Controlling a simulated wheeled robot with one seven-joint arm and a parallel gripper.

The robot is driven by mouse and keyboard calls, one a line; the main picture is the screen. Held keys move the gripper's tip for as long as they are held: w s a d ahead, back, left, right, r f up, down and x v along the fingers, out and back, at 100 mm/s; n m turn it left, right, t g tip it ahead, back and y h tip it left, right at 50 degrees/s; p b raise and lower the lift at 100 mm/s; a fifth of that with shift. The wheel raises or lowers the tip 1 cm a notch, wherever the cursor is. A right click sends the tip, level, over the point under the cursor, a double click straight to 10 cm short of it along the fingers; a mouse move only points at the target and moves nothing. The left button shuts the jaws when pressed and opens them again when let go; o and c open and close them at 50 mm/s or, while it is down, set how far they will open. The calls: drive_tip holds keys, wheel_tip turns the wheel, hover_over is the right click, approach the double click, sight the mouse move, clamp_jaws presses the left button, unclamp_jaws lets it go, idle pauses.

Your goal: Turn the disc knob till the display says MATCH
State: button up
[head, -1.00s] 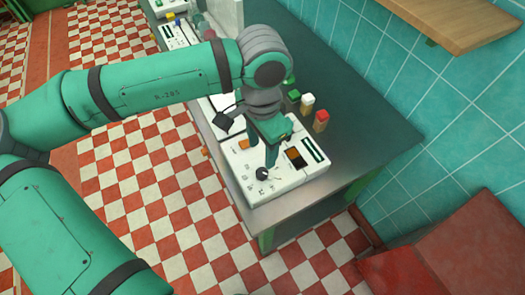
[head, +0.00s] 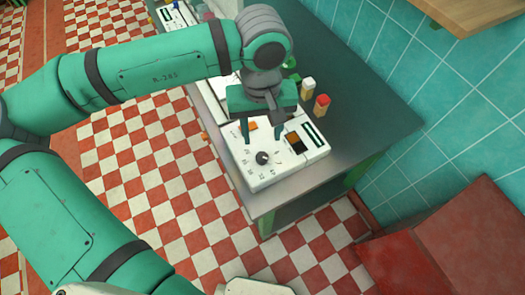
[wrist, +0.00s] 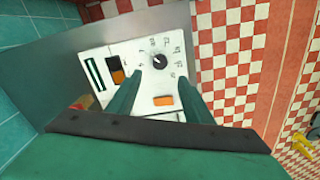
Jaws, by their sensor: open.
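The black disc knob (head: 263,158) sits on the white panel box (head: 258,179), with small printed marks around it. It also shows in the wrist view (wrist: 159,59), with a pale mark on its face. My gripper (head: 262,137) is open and empty above the panel, its two green fingers apart. In the wrist view the gripper (wrist: 159,77) has its fingertips to either side of and short of the knob, not touching it as far as I can see. The narrow dark display (head: 313,133) is at the panel's right side; its text is too small to read.
A dark window with an orange part (wrist: 117,70) and an orange button (wrist: 163,101) are on the panel. A red-topped block (head: 321,105) and a white-topped block (head: 307,88) stand behind it. The grey table (head: 375,115) is clear at right.

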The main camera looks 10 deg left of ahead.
sight(262, 156)
wheel_tip(262, 156, down, 11)
drive_tip(key=shift+r+n, duration=0.1)
drive_tip(key=shift+n, duration=1.1)
drive_tip(key=shift+c, duration=0.4)
drive_tip(key=c, duration=1)
